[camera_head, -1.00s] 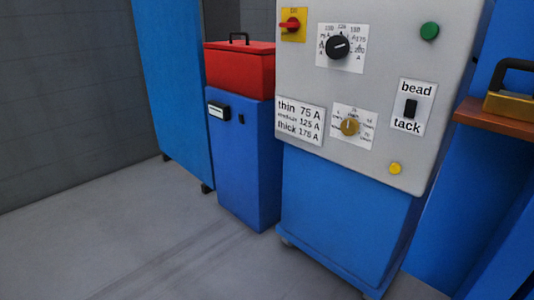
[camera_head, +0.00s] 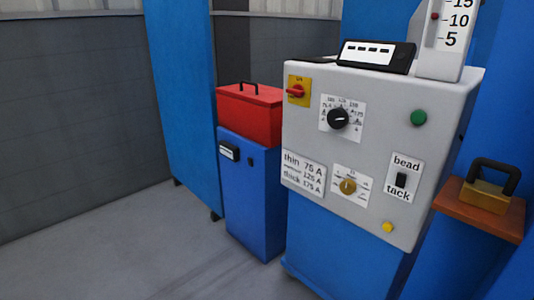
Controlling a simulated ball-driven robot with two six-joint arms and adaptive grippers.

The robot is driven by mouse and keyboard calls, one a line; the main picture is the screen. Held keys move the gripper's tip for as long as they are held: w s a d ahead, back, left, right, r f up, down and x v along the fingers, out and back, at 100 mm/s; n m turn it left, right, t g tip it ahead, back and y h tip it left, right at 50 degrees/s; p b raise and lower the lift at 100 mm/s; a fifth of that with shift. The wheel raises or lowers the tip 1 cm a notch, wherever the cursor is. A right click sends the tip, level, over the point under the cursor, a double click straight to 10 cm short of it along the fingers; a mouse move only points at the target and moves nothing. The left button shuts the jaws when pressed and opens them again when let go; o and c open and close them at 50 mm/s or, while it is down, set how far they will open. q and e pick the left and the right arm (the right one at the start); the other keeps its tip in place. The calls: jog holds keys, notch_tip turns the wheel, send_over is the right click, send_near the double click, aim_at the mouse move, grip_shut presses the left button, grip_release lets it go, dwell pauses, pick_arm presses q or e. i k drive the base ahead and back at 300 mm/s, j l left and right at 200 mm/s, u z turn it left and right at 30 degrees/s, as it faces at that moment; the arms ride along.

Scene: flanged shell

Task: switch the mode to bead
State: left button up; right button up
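The bead/tack mode switch (camera_head: 401,180) is a small black rocker on a white label, low on the right of the grey control panel (camera_head: 300,136). "bead" is printed above it and "tack" below it. I cannot tell which way the rocker is set. Neither of my grippers shows in the head view.
The panel also carries a red rotary switch (camera_head: 296,91), a black dial (camera_head: 338,118), a brass knob (camera_head: 347,186), a green button (camera_head: 419,118) and a yellow button (camera_head: 388,227). A padlock-shaped brass block (camera_head: 485,197) sits on a brown shelf (camera_head: 466,209) at right. Floor at left is clear.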

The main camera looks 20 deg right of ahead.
aim_at(402, 179)
jog(key=z, duration=1.4)
